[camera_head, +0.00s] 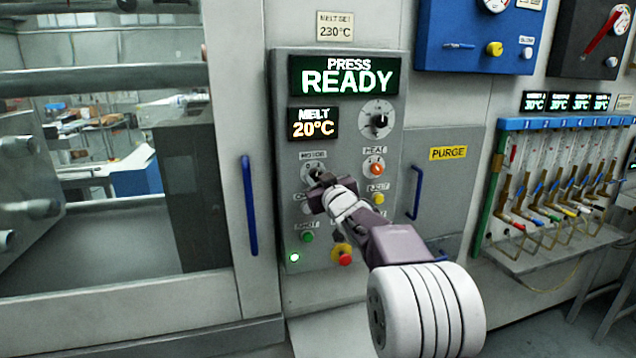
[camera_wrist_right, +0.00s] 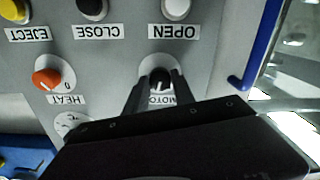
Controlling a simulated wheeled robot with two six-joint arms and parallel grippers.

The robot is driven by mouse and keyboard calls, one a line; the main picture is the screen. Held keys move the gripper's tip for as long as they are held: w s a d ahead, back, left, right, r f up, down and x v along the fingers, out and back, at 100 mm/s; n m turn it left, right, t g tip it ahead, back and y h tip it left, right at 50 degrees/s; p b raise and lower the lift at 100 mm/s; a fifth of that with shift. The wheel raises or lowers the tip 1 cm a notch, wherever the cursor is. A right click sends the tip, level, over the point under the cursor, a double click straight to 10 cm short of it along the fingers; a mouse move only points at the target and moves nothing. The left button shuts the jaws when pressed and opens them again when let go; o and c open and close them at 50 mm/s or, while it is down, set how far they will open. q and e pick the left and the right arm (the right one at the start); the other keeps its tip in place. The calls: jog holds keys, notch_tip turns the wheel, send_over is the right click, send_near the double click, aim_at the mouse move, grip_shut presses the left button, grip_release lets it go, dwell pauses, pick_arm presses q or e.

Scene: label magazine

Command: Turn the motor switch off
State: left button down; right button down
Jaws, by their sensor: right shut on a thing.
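The motor switch is a dark rotary knob on a pale dial (camera_head: 310,170), under a label reading MOTOR (camera_head: 313,155) on the grey control panel. My right gripper (camera_head: 318,188) is at this switch, its fingers partly covering it. In the right wrist view the black motor knob (camera_wrist_right: 160,76) sits between the tips of my right gripper (camera_wrist_right: 157,84), which is shut on it. The wrist view is upside down, and the label there is partly hidden by a finger. The exact knob angle is hard to read. My left gripper is not in view.
The orange heat knob (camera_head: 376,168) is right of the motor switch. A red emergency button (camera_head: 343,255) and other buttons lie below. Blue handles stand left (camera_head: 249,205) and right (camera_head: 414,192) of the panel. The display (camera_head: 345,76) reads PRESS READY.

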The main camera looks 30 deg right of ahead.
jog(key=n+b, duration=0.1)
jog(key=n, duration=0.4)
jog(key=shift+b, duration=0.35)
jog(key=shift+n+b, duration=0.55)
jog(key=shift+n, duration=1.75)
jog(key=c, duration=1.1)
grip_release()
jog(key=shift+o, duration=0.2)
